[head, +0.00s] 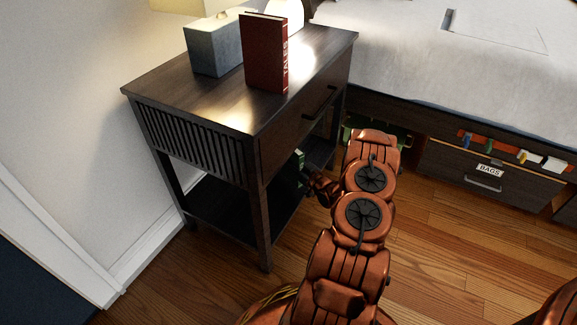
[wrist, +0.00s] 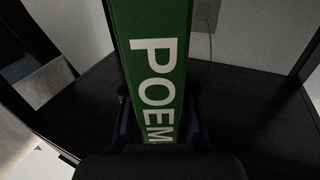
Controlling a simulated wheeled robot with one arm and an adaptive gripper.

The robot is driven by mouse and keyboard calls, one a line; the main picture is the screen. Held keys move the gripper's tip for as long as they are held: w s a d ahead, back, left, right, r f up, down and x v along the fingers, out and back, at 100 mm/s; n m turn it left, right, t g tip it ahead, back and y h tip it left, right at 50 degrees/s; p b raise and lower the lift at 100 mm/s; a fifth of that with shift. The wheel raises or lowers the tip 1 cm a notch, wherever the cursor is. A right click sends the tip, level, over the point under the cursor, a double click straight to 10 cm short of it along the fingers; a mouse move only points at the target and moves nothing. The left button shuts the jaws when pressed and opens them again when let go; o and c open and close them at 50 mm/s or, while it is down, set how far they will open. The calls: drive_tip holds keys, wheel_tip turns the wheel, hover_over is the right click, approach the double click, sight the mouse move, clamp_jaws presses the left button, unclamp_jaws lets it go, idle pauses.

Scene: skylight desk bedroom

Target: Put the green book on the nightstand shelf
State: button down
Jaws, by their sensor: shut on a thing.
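The green book (wrist: 150,70), with white letters reading "POEM" on its spine, stands upright between my gripper's fingers in the wrist view. My gripper (wrist: 160,120) is shut on it. In the head view only a sliver of the green book (head: 300,160) shows, at the open front of the nightstand (head: 200,155). My gripper (head: 312,180) reaches in there under the drawer, partly hidden by my arm. The dark lower shelf (head: 225,212) lies below; in the wrist view the shelf (wrist: 250,125) spreads around the book. Whether the book's bottom touches the shelf is hidden.
A red book (head: 265,55) stands upright on the nightstand top beside a blue-grey box (head: 213,45) and a glowing lamp (head: 286,12). Nightstand legs and the drawer bound the shelf opening. A bed (head: 450,70) with a drawer labelled "BAGS" (head: 490,170) is at right.

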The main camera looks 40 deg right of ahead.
drive_tip(key=shift+w+d+f+b, duration=0.3)
drive_tip(key=shift+w+f+b, duration=0.35)
drive_tip(key=shift+f, duration=0.3)
drive_tip(key=shift+w+d+f+b, duration=0.25)
drive_tip(key=shift+w+f+b, duration=0.25)
drive_tip(key=shift+w+f, duration=0.35)
drive_tip(key=shift+s+f, duration=0.1)
drive_tip(key=shift+f, duration=0.05)
drive_tip(key=c, duration=0.9)
unclamp_jaws()
drive_tip(key=s+p, duration=0.1)
drive_tip(key=s, duration=0.3)
drive_tip(key=s+a+p, duration=0.1)
drive_tip(key=s, duration=0.3)
drive_tip(key=s+p, duration=0.2)
drive_tip(key=s, duration=0.2)
drive_tip(key=shift+a, duration=0.15)
drive_tip(key=shift+s, duration=0.1)
